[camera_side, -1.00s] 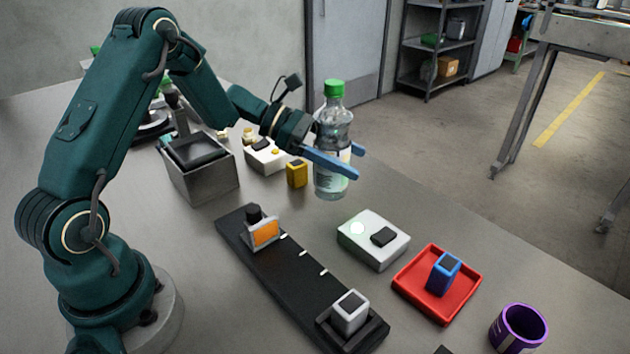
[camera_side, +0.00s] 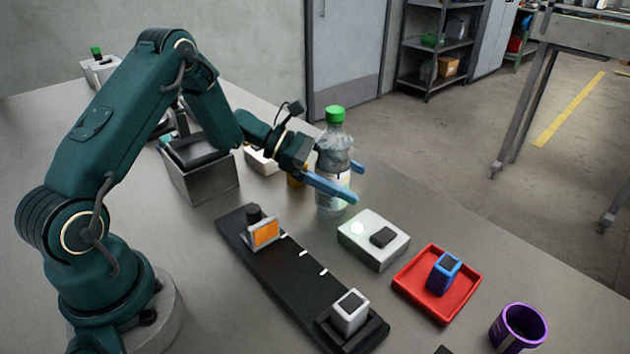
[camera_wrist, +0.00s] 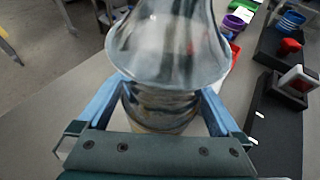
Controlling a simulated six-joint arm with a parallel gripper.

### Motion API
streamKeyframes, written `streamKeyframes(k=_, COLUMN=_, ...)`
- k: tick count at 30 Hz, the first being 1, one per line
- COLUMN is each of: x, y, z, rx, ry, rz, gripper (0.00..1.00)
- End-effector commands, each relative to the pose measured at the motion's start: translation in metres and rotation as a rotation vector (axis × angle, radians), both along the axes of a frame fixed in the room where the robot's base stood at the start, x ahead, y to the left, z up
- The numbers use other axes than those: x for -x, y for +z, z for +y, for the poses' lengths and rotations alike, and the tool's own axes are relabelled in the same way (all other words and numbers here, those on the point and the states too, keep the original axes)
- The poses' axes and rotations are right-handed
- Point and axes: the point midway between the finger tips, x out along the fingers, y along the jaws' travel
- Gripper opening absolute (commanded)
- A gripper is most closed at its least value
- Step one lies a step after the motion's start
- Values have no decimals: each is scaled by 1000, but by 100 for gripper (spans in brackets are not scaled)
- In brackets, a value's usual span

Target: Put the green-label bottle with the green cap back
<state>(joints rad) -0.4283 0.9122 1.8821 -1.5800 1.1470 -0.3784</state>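The bottle with the green cap (camera_side: 334,150) stands upright in the side view, clear-bodied with a pale label partly hidden by a finger. Its label colour is not clear. My gripper (camera_side: 357,185) has its blue fingers on either side of the lower body and appears shut on it. The base is close to the table; I cannot tell if it touches. In the wrist view the bottle (camera_wrist: 168,50) fills the space between the fingertips of my gripper (camera_wrist: 162,95); its cap is out of that frame.
A white box with a lit round button (camera_side: 373,240) is just in front of the bottle. A black rail (camera_side: 290,285), a red tray (camera_side: 440,310) with a blue block, and a purple cup (camera_side: 518,328) lie nearer.

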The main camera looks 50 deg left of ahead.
Motion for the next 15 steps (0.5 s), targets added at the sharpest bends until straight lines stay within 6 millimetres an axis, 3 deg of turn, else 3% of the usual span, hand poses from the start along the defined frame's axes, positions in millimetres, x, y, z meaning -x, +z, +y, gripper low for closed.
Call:
streamKeyframes(k=7, x=0, y=4, z=2, rx=0, ry=2, rz=-1, gripper=100)
streamKeyframes(k=15, x=24, y=23, z=40, rx=-1, ry=8, rz=-3, gripper=100)
